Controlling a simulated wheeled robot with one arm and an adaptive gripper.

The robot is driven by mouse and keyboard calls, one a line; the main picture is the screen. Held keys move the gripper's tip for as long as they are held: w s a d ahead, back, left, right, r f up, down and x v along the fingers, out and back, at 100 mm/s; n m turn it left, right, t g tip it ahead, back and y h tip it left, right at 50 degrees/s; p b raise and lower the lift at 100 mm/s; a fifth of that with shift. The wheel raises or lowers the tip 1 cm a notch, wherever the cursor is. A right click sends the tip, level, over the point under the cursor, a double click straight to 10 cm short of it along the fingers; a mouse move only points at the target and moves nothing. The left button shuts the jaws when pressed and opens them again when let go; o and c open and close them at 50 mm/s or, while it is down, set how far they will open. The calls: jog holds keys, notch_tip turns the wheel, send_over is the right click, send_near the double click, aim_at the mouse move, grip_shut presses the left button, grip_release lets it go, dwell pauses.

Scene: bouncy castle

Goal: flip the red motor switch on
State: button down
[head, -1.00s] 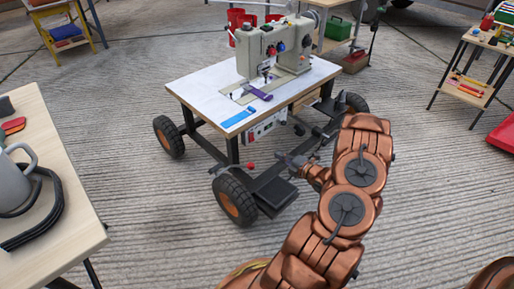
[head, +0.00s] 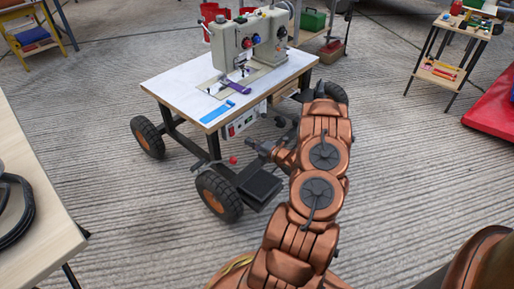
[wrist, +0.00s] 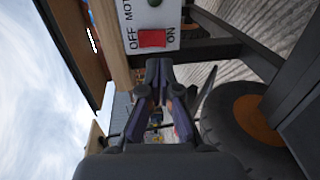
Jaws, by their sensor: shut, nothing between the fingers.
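The red motor switch (wrist: 152,38) sits on a white control panel (wrist: 172,8) marked OFF, MOT and ON. In the wrist view OFF is to its left and ON to its right. The panel (head: 243,121) also shows in the head view, under the front edge of the sewing machine table (head: 165,92). My gripper (wrist: 158,64) is shut and empty. Its fingertips appear just below the red switch in the wrist view; I cannot tell whether they touch it. In the head view my gripper (head: 252,146) is below the panel, partly hidden by my arm.
A green button (wrist: 155,3) is beside the switch. A black wheel (wrist: 245,115) and dark frame bars are close on the right in the wrist view. A red ball knob (head: 233,159) and black pedal (head: 260,184) are low near my gripper. Open floor lies at left front.

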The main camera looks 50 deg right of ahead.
aim_at(233, 134)
jog(key=w, duration=0.2)
jog(key=w+b, duration=0.1)
jog(key=w, duration=0.1)
jog(key=w+f, duration=0.1)
jog(key=w, duration=0.1)
jog(key=shift+b, duration=0.35)
jog(key=shift+w, duration=0.65)
jog(key=shift+f, duration=0.1)
jog(key=shift+w+t+b, duration=0.25)
jog(key=shift+t+b, duration=0.05)
jog(key=shift+b, duration=0.05)
jog(key=shift+s+f+b, duration=0.25)
jog(key=shift+s+b, duration=0.15)
jog(key=shift+s, duration=0.1)
jog(key=s+f+p, duration=0.1)
jog(key=s, duration=1.2)
jog(key=shift+f+p, duration=0.25)
jog(key=shift+p, duration=0.15)
jog(key=shift+a, duration=0.1)
